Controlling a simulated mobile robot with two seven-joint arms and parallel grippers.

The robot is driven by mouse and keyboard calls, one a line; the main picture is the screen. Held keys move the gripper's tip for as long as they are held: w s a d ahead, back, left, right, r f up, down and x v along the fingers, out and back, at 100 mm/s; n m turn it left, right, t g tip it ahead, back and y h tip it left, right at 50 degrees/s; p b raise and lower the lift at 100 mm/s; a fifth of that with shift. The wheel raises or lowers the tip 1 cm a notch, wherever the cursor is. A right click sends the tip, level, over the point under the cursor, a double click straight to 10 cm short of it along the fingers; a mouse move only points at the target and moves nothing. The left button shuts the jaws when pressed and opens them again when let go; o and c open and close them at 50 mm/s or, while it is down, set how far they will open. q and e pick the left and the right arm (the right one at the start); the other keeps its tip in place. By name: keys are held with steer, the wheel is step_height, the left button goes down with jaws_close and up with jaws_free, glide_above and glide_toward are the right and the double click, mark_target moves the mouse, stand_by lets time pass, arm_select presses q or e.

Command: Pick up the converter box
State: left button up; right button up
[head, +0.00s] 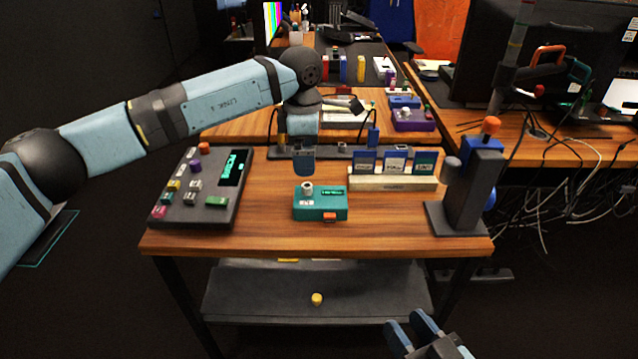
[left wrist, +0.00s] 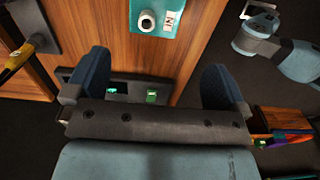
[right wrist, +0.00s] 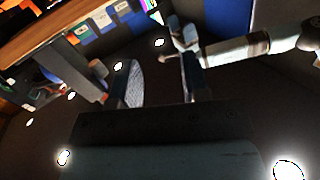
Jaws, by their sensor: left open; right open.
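The converter box appears to be the teal box (head: 320,207) with a grey knob, a small display and an orange part, sitting on the near middle of the wooden table. Its knob and "IN" label show at the top of the left wrist view (left wrist: 178,22). My left gripper (head: 303,168) points down just behind and above the box; its fingers (left wrist: 155,88) are apart with nothing between them. My right gripper (head: 413,328) is low, in front of the table's right side. Its fingers (right wrist: 167,85) are open and empty, away from the box.
A dark keypad panel (head: 202,190) with a green display lies left of the box. A beige rack (head: 390,183) with several cartridges stands right of it. A dark joystick stand (head: 472,190) is at the right edge. A shelf (head: 250,300) with a yellow knob (head: 316,299) is below.

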mark_target(309, 196)
arm_select(q)
step_height(309, 196, down, 10)
steer(key=b, duration=0.2)
steer(key=shift+w+r+b, duration=0.15)
steer(key=shift+r+b, duration=0.05)
steer(key=shift+b, duration=0.1)
step_height(309, 196, down, 4)
steer(key=shift+w+d+r+b, duration=0.15)
steer(key=shift+b, duration=0.55)
steer(key=shift+f, duration=0.25)
steer(key=shift+c, duration=0.8)
steer(key=c, duration=0.5)
steer(key=shift+c, duration=0.2)
arm_select(e)
steer(key=r, duration=0.1)
steer(key=a+r+t+y, duration=0.1)
steer(key=r, duration=0.1)
steer(key=shift+s+a+r+t+y, duration=0.1)
steer(key=shift+a+t+y, duration=0.2)
steer(key=shift+y, duration=0.1)
arm_select(q)
steer(key=shift+r, duration=0.1)
